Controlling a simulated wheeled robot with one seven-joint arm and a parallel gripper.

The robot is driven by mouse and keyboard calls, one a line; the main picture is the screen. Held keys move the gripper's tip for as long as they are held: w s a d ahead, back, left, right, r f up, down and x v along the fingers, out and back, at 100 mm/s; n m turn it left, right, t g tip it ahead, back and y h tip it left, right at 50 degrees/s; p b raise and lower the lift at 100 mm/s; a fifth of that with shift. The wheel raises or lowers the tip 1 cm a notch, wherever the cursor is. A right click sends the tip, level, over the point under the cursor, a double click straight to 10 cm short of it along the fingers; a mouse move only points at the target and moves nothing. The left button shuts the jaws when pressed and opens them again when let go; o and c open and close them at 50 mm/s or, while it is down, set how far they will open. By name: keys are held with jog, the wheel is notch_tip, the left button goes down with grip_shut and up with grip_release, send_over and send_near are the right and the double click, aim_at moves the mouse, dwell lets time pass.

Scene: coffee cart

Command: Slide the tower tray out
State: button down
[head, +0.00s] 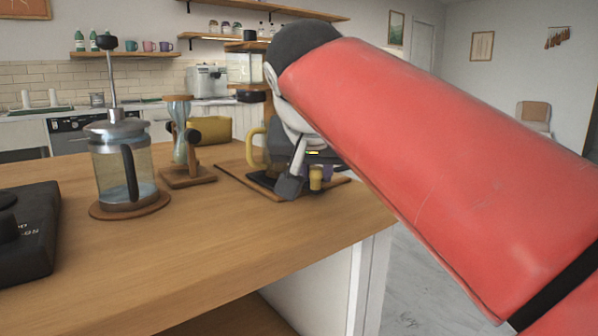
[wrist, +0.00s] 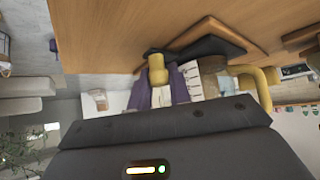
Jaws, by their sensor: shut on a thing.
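The drip tower (head: 245,68) stands at the far right end of the wooden counter, partly hidden by my arm. Its dark tray (head: 262,181) lies low at the base and also shows in the wrist view (wrist: 215,43). A yellow knob (head: 316,181) sits at the tray's near side. My gripper (head: 314,172) has purple fingers on both sides of this knob, and the knob shows between them in the wrist view (wrist: 156,68). It is shut on the knob. A glass vessel with a yellow handle (head: 256,146) stands over the tray. How far out the tray is, I cannot tell.
A French press (head: 122,165) stands on a round wooden coaster. A pour-over stand (head: 188,175) is between it and the tower. A black appliance (head: 30,232) is at the left. The near counter top (head: 200,245) is clear. The counter's right edge is close to the gripper.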

jog(key=shift+s+d, duration=0.1)
jog(key=c, duration=1.6)
grip_release()
jog(key=shift+s, duration=0.1)
jog(key=p+v, duration=0.1)
jog(key=v, duration=0.6)
jog(key=shift+s+r+p, duration=0.15)
jog(key=shift+p, duration=0.15)
jog(key=shift+s+r, duration=0.1)
jog(key=shift+s, duration=0.05)
